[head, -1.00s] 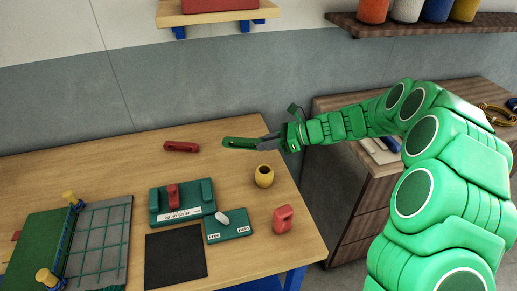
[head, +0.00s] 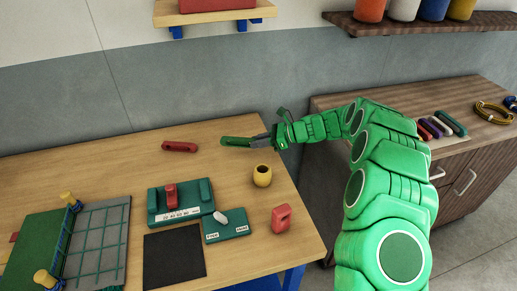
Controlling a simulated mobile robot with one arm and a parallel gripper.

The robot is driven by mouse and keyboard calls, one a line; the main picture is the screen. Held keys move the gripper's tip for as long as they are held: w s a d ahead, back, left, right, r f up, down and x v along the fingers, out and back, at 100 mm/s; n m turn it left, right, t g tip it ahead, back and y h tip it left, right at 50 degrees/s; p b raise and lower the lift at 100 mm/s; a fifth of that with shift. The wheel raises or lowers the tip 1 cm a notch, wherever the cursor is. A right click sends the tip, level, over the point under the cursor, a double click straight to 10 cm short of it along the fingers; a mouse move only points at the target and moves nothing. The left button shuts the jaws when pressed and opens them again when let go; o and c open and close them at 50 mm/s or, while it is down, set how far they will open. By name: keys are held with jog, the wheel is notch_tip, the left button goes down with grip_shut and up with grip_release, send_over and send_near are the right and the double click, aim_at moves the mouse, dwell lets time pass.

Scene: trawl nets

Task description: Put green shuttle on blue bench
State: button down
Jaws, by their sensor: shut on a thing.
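A green shuttle (head: 236,141) is held at the tip of my gripper (head: 256,140). My gripper is shut on its right end, over the back right part of the wooden bench with blue legs (head: 110,150). I cannot tell whether the shuttle touches the bench top or hangs just above it. The blue of this bench shows at its front right leg (head: 294,279). A red shuttle (head: 179,146) lies on the bench to the left of the green one.
A yellow pot (head: 262,175), a red block-like item (head: 281,218), a green rack (head: 181,202), a green switch box (head: 226,226) and a black mat (head: 174,257) stand nearby. A dark wooden cabinet (head: 450,150) is at right. Bare bench top lies around the red shuttle.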

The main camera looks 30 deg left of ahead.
aim_at(258, 154)
jog(key=shift+w+a+f, duration=0.25)
jog(key=shift+w+f, duration=0.05)
jog(key=shift+f, duration=1.75)
jog(key=shift+f, duration=0.15)
jog(key=c, duration=1)
grip_release()
jog(key=shift+w+d+r, duration=0.1)
jog(key=shift+d+r, duration=0.05)
jog(key=shift+r, duration=0.1)
jog(key=v, duration=1.1)
jog(key=shift+w+d+r, duration=0.15)
jog(key=shift+d, duration=0.1)
